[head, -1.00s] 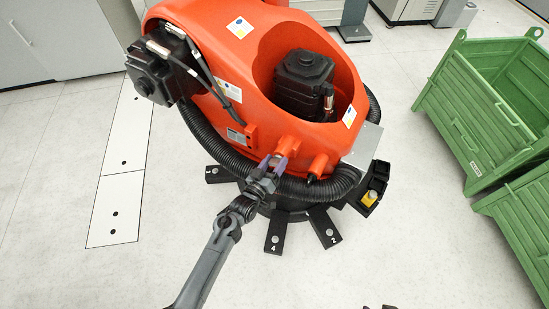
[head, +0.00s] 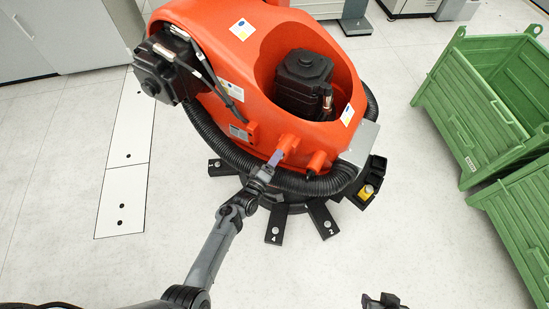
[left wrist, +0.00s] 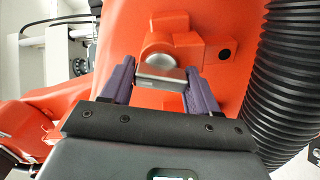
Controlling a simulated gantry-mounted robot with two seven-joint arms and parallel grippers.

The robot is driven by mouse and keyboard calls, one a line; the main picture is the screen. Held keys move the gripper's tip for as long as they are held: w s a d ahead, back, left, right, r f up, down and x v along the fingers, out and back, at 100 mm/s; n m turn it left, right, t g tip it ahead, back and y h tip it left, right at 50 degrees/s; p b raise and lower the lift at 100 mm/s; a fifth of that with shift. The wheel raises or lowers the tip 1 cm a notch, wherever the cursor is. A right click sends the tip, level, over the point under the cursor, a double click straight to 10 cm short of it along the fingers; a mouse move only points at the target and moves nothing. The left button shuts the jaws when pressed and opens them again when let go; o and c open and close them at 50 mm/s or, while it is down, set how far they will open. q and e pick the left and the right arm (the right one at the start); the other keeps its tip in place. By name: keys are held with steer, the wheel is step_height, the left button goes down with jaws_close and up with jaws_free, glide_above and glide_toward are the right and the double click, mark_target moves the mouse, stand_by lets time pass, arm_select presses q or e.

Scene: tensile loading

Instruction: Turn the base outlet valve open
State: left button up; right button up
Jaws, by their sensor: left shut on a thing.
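The large orange machine (head: 215,85) stands on a round black base. In the left wrist view, a flat grey handle (left wrist: 160,77) sits in front of a round orange boss (left wrist: 160,52) on the orange body; I take it as the valve. My left gripper (left wrist: 160,85) is shut on this handle, with a purple finger on either side. In the head view, my left gripper (head: 277,157) is at an orange stub (head: 288,143) low on the machine's front, and its fingers hide the handle. Only a dark part of my right gripper (head: 384,301) shows at the bottom edge; its jaws are unclear.
A thick black corrugated hose (head: 325,184) curves around the machine close to my left gripper; it also shows in the left wrist view (left wrist: 283,75). Numbered black feet (head: 323,218) spread over the floor. Green crates (head: 480,110) stand at the right. The floor in front is clear.

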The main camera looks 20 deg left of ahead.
arm_select(q)
steer(key=shift+n, duration=0.4)
steer(key=o, duration=1)
steer(key=shift+c, duration=0.2)
steer(key=shift+s, duration=0.1)
steer(key=s+a+p, duration=0.1)
steer(key=s+p, duration=0.2)
steer(key=s, duration=0.7)
steer(key=shift+s+a, duration=0.25)
